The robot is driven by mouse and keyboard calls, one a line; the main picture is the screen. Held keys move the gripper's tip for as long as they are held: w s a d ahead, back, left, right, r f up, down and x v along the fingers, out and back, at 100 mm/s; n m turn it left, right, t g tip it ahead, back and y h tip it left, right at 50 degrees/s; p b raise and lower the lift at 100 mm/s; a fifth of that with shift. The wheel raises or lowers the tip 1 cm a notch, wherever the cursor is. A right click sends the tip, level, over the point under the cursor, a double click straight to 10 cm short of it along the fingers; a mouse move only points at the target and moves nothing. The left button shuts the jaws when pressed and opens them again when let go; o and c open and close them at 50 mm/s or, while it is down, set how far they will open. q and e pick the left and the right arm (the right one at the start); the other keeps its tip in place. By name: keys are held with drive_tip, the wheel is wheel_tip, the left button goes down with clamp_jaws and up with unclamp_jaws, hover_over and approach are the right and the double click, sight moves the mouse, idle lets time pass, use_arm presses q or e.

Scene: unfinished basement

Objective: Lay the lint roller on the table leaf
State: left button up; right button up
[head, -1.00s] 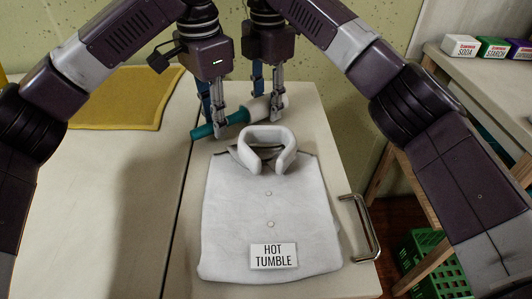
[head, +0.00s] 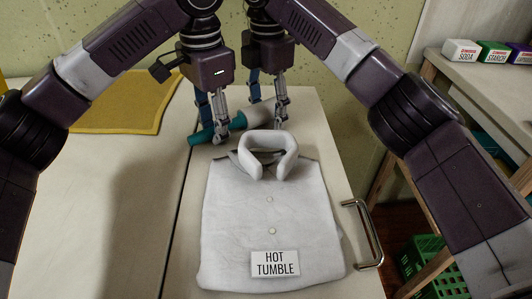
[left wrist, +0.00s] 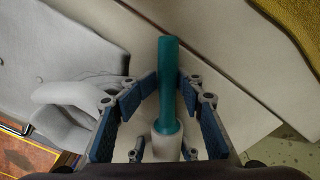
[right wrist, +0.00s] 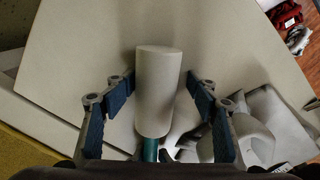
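The lint roller lies on the pale table leaf (head: 188,270), behind the collar of a folded shirt. Its teal handle (head: 200,137) points left and its pale roller head (head: 257,119) points right. My left gripper (head: 217,136) is open around the handle, with a finger on each side; the handle (left wrist: 169,75) runs between the pads in the left wrist view. My right gripper (head: 272,117) is open around the roller head; the right wrist view shows the head (right wrist: 157,85) between its pads with narrow gaps. The fingers partly hide the roller in the head view.
The folded white shirt (head: 268,215) with a "HOT TUMBLE" card (head: 275,263) covers the front of the leaf. A metal handle (head: 373,235) is on the right edge. A yellow mat (head: 130,105) lies at back left. Boxes (head: 493,51) stand on a shelf at right.

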use_arm(q)
wheel_tip(320, 180, up, 7)
drive_tip(key=shift+r, duration=0.2)
use_arm(e)
drive_tip(key=shift+w+d, duration=0.1)
use_arm(q)
drive_tip(key=shift+d, duration=0.1)
use_arm(e)
drive_tip(key=shift+r, duration=4)
use_arm(q)
drive_tip(key=shift+f, duration=0.1)
